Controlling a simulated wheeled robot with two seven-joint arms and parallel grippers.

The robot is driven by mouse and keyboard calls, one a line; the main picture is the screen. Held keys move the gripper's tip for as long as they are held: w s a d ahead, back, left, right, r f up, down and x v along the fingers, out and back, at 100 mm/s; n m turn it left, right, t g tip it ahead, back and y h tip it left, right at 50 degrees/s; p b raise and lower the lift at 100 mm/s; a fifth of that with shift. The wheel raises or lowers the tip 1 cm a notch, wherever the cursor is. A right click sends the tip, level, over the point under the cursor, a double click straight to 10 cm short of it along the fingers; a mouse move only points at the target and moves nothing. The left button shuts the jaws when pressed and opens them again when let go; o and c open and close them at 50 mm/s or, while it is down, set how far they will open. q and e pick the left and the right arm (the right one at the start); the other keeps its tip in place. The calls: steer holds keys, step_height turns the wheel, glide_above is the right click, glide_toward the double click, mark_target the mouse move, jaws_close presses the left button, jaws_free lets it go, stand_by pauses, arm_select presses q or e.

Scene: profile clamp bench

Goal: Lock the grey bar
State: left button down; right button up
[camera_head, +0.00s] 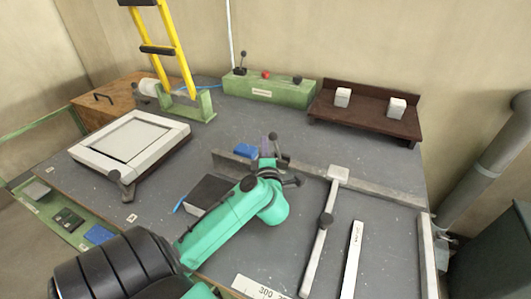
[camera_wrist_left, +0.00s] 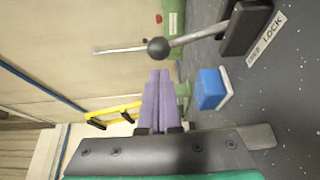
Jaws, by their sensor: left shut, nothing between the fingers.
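The grey bar (camera_head: 370,188) lies across the bench from its middle to the right edge. A clamp lever with a black ball knob (camera_head: 273,137) stands at the bar's left part. In the left wrist view the lever's metal rod ends in the black ball (camera_wrist_left: 158,48), and its dark base (camera_wrist_left: 245,27) sits beside a FREE/LOCK label (camera_wrist_left: 266,40). My left gripper (camera_head: 265,143) is beside the lever; its purple fingers (camera_wrist_left: 159,76) are shut and empty, apart from the ball in the wrist view. Whether the clamp is locked cannot be told.
A blue block (camera_wrist_left: 212,88) is near the fingers. A white frame (camera_head: 130,138) stands left, a green control box (camera_head: 268,88) and a brown shelf (camera_head: 365,117) at the back. Pale strips (camera_head: 352,260) lie front right. The bench between bar and shelf is mostly clear.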

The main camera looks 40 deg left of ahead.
arm_select(q)
steer(key=x, duration=0.2)
steer(key=shift+w+a, duration=0.2)
arm_select(e)
steer(key=shift+s+a+r, duration=0.1)
steer(key=shift+a, duration=0.2)
steer(key=shift+d, duration=0.1)
steer(key=shift+r, duration=0.1)
arm_select(q)
steer(key=shift+w+d+r+m+p, duration=0.15)
steer(key=shift+d+m+p, duration=0.15)
steer(key=shift+p, duration=0.2)
arm_select(e)
steer(key=shift+d+r, duration=0.15)
steer(key=shift+r, duration=0.15)
steer(key=shift+r, duration=0.1)
